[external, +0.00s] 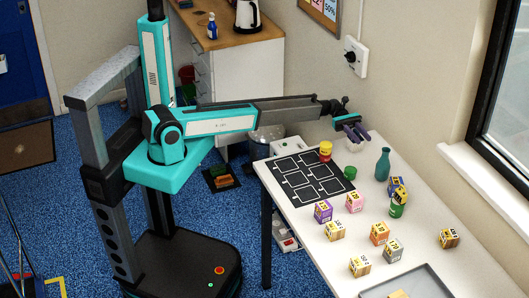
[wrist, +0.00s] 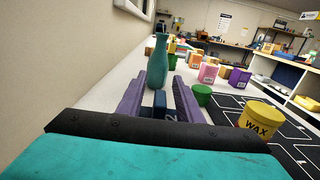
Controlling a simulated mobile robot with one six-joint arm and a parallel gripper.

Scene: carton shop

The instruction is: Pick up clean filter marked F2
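My gripper (external: 356,134) is above the table's far end, with its purple fingers spread apart in the wrist view (wrist: 158,100). No F2 marking is readable, so I cannot tell which thing is the clean filter. Small labelled cartons stand on the table, among them a purple one (external: 323,212), a pink one (external: 355,202), a grey one (external: 393,250) and a blue-yellow one (external: 397,188), all apart from my gripper.
A teal vase (external: 382,164) stands just ahead of my gripper, also in the wrist view (wrist: 158,62). A yellow WAX tin (wrist: 259,119) and a green tin (wrist: 202,94) stand near the black marked mat (external: 300,174). A grey tray (external: 425,276) lies at the near end.

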